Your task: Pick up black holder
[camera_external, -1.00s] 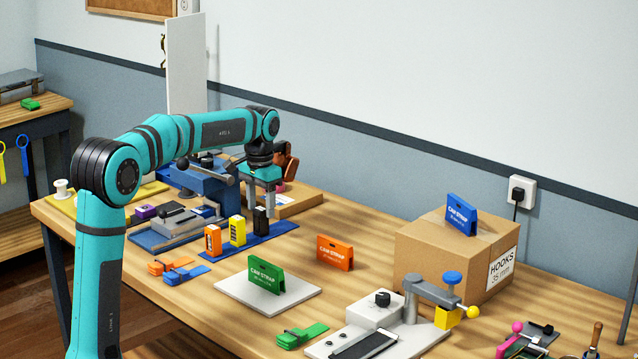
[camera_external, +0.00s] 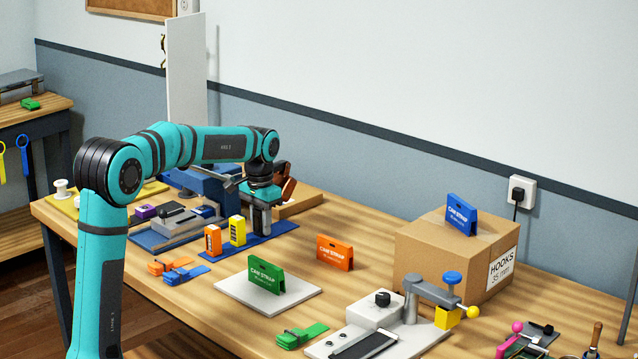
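The black holder (camera_external: 261,223) stands upright at the right end of a row on a blue mat (camera_external: 279,228). My gripper (camera_external: 263,212) is lowered over it from above, with its fingers at the holder's sides. The fingers hide much of the holder, and I cannot tell whether they touch it or have closed on it.
A yellow holder (camera_external: 237,231) and an orange holder (camera_external: 213,240) stand just left on the mat. A blue vise (camera_external: 197,184) is behind. A green holder (camera_external: 266,274) on a white plate and an orange CAM STRAP holder (camera_external: 335,253) stand in front and right.

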